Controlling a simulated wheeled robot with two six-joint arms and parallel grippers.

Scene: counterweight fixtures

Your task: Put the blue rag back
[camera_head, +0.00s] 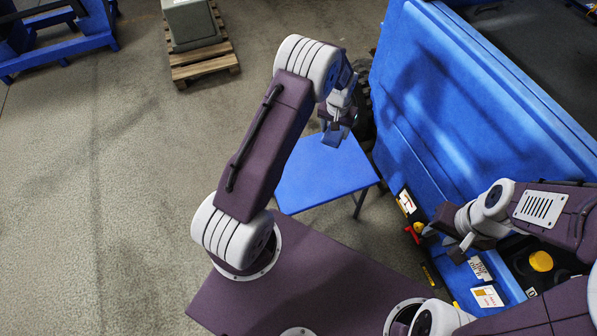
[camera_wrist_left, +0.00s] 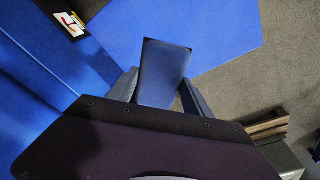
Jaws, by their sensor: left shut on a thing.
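The blue rag (camera_wrist_left: 165,74) is a dull blue, flat rectangular piece with dark corners, held between the fingers of my left gripper (camera_wrist_left: 158,92) in the left wrist view. In the head view my left gripper (camera_head: 337,128) is shut on the blue rag (camera_head: 331,138), above the far edge of a small blue table (camera_head: 322,178). The rag appears raised off the tabletop, though the exact height is unclear. My right gripper (camera_head: 445,243) is at the right, its fingers apart and apparently empty, near the blue fixture's lower edge.
A large blue fixture (camera_head: 450,110) stands at the right of the small table. Small boxes and tools, including a yellow round item (camera_head: 541,261), lie along its near edge. A wooden pallet (camera_head: 203,62) with a grey block is at the back. Open floor lies to the left.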

